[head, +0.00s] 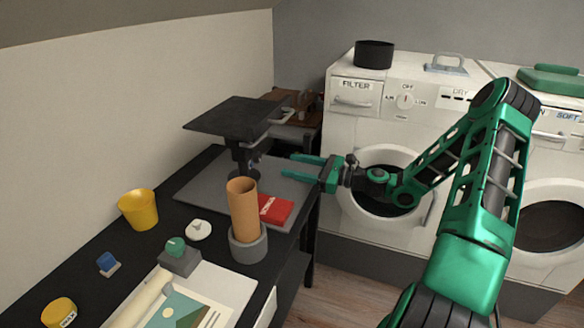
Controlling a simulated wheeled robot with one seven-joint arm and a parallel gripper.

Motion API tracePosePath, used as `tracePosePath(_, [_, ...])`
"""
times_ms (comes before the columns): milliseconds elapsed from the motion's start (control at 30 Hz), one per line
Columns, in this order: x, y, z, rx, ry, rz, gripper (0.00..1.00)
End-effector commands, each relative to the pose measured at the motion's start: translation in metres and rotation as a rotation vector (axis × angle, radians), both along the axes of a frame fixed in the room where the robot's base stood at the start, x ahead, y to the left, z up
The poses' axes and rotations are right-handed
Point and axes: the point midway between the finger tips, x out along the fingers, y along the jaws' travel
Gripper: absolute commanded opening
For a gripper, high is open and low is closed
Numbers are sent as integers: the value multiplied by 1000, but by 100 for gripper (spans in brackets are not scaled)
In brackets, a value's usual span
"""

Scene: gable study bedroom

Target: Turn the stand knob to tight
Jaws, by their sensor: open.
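A black stand (232,119) with a flat square top and a short post rises from a grey base plate (200,190) at the back of the dark desk. A small dark part (254,168) sticks out low on the post and may be the stand knob. It is too small and dark to tell its setting, and a brown cylinder hides part of the area below it. My gripper (288,165) is open and empty, with its green fingers pointing left toward the post. It is to the right of the post, with a gap between them.
The brown cylinder (242,208) stands in a grey holder (248,245), with a red box (275,210) beside it. A green knob (175,246) on a grey block, a yellow cup (138,209) and a paper picture (190,305) occupy the nearer desk. White washers (365,125) stand at the right.

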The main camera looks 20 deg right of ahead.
Motion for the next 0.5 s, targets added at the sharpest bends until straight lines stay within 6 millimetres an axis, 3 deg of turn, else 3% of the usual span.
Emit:
tracePosePath(300, [0,4,2,-63,-70,7,51])
tracePosePath(500, [15,20,2,-63,-70,8,51])
